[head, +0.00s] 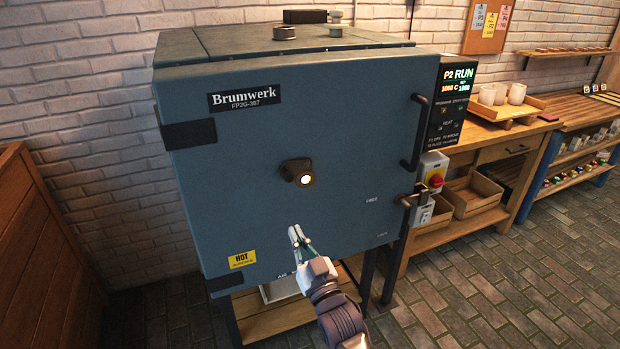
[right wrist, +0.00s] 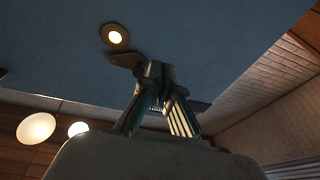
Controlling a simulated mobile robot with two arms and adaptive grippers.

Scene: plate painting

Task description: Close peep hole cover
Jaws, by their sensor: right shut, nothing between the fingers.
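The blue-grey kiln door (head: 345,120) faces me and is closed. Its round peep hole (head: 306,180) glows bright near the middle of the door. The dark peep hole cover (head: 291,168) sits beside it, up and to the left, and leaves the glow exposed. In the right wrist view the glowing peep hole (right wrist: 116,36) is at the upper left, with a dark piece that looks like the cover (right wrist: 122,60) next to it. My right gripper (head: 296,232) is shut and empty, below the peep hole in the picture. My left gripper is out of view.
A door handle (head: 416,132) and a latch (head: 411,197) stick out at the door's right side. A yellow HOT label (head: 242,259) is at lower left. The door face around the peep hole is otherwise clear.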

